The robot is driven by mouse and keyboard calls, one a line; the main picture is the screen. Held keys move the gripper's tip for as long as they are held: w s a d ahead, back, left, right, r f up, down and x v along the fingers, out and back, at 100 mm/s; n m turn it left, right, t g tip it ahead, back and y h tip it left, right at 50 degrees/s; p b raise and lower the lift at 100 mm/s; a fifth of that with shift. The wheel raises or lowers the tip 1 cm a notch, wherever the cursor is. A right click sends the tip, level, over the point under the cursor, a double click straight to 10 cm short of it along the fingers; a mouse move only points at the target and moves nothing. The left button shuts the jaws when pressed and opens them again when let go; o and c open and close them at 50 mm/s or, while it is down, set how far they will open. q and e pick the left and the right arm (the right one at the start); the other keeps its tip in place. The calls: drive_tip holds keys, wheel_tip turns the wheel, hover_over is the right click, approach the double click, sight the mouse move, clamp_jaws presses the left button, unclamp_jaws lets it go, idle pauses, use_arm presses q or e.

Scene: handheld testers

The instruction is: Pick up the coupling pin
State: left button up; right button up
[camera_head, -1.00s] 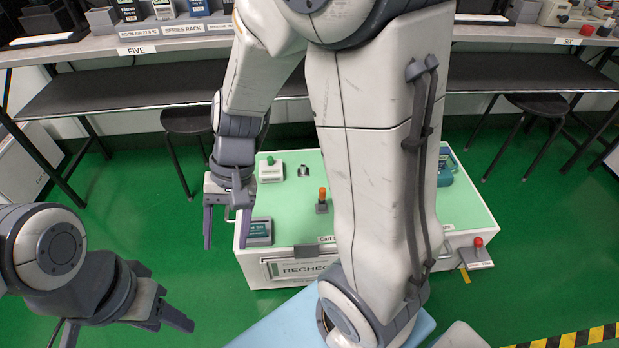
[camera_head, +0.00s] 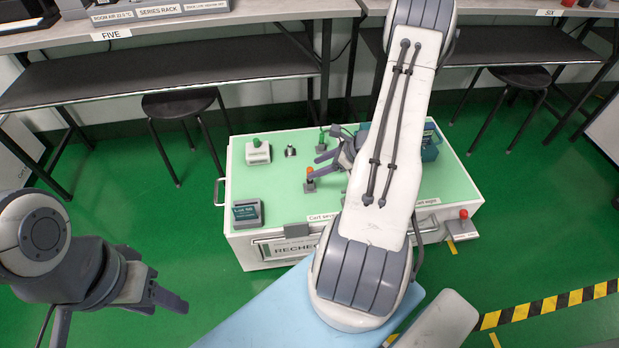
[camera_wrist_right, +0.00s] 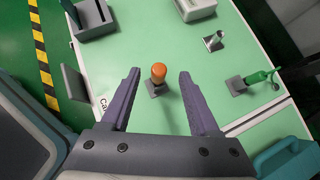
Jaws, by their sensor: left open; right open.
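An orange-topped pin (camera_head: 309,174), which I take to be the coupling pin, stands upright in a small dark square base on the cart's green top (camera_head: 270,188). It also shows in the right wrist view (camera_wrist_right: 158,73). My right gripper (camera_head: 317,168) is open over the cart. In the wrist view its two fingers (camera_wrist_right: 158,84) lie on either side of the pin, with visible gaps; contact is not visible. The right forearm hides part of the cart top. My left gripper (camera_head: 122,312) is open and empty, at the lower left, away from the cart.
A green-handled pin (camera_wrist_right: 257,77), a silver post (camera_wrist_right: 213,40), a grey box with a green knob (camera_head: 258,152) and a dark tester (camera_head: 247,213) stand around. A teal carrier (camera_head: 430,142) is at the right. A red knob (camera_head: 463,214) sticks out from the cart's side.

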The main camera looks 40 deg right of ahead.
drive_tip(key=shift+x, duration=1)
drive_tip(key=b+x, duration=0.3)
drive_tip(key=x, duration=0.1)
drive_tip(key=shift+f, duration=0.35)
drive_tip(key=shift+w+a+f, duration=0.2)
drive_tip(key=shift+w, duration=0.05)
clamp_jaws()
